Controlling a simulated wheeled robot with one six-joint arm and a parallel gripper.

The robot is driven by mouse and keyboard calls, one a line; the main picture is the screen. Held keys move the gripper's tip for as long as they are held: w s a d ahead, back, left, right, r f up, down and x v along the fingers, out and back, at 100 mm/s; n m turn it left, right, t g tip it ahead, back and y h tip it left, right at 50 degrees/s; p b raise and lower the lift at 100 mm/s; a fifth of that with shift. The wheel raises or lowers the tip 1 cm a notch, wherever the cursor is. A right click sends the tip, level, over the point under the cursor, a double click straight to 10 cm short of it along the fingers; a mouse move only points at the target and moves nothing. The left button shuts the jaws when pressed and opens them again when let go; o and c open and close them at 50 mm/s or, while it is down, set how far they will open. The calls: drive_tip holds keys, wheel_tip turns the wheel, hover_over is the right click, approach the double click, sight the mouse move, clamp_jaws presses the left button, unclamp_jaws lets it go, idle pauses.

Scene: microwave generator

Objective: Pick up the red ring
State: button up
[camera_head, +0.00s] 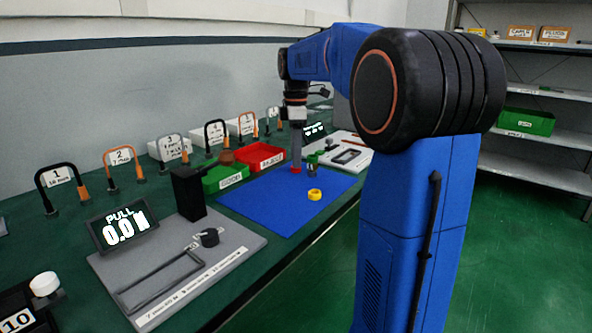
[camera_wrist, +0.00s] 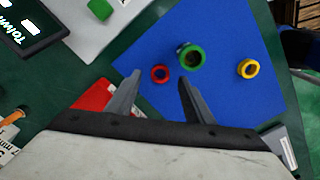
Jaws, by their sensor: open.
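The red ring (camera_wrist: 153,75) lies on the blue mat (camera_wrist: 225,95) in the wrist view, in line with the gap between my fingertips. A bit of red (camera_head: 296,170) shows at the lower end of my gripper (camera_head: 296,160) in the head view, mostly covered by the fingers. My gripper also shows in the wrist view (camera_wrist: 160,77), with its two fingers spread and nothing held. A larger green ring (camera_wrist: 198,60) stands close to the right of the red one. A yellow ring (camera_wrist: 241,72) lies further right; it is clear of my gripper in the head view (camera_head: 315,195).
A green bin (camera_head: 225,178) and a red bin (camera_head: 260,157) stand along the mat's back edge. A black post (camera_head: 188,192) and grey board (camera_head: 240,240) are at left. A white board (camera_head: 350,155) lies beyond the mat. The mat's near left part is bare.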

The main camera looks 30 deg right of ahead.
drive_tip(key=shift+f, duration=1.3)
drive_tip(key=shift+c, duration=0.6)
drive_tip(key=c, duration=1)
wheel_tip(320, 180, up, 10)
